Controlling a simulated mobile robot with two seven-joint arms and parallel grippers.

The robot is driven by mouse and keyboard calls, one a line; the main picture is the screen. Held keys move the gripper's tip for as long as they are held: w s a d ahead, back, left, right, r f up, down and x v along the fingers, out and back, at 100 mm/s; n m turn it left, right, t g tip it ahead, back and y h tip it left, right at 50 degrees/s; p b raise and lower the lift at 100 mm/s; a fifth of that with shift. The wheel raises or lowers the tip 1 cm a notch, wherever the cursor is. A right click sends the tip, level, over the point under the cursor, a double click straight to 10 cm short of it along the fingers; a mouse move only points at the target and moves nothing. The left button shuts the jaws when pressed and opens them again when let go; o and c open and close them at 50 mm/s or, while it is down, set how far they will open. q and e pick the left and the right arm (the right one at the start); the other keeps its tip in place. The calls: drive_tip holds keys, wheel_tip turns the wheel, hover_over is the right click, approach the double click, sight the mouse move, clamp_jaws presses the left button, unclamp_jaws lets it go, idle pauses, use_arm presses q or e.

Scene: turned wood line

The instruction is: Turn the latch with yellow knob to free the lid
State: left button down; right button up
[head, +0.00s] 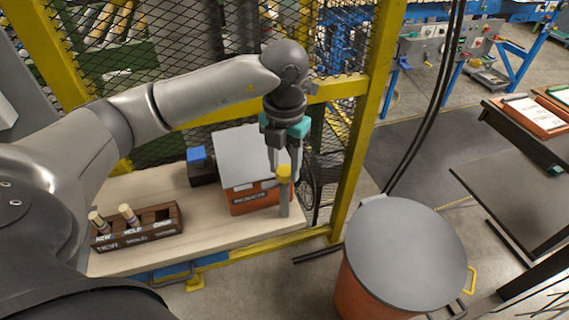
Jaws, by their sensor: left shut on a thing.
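The yellow knob (284,171) sits on a grey upright latch piece (284,200) at the front right of an orange box. The box (246,204) has a grey lid (247,157) that lies closed on top. My left gripper (284,165) comes down from above and is shut on the yellow knob. Its fingers hide part of the knob and the lid's right edge. My right gripper is not in view.
A dark wooden rack (137,232) with labelled slots and two pegs stands at the left of the pale bench (215,228). A blue-topped block (197,156) stands behind. A yellow-framed mesh fence (352,140) is close behind and right. A grey-lidded orange drum (405,250) stands front right.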

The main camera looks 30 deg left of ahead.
sight(284, 170)
use_arm(q)
drive_tip(key=shift+n, duration=0.4)
drive_tip(key=shift+c, duration=2.1)
unclamp_jaws()
wheel_tip(284, 170, up, 15)
drive_tip(key=p, duration=0.1)
drive_tip(key=shift+r+p, duration=0.15)
drive_tip(key=shift+p, duration=0.25)
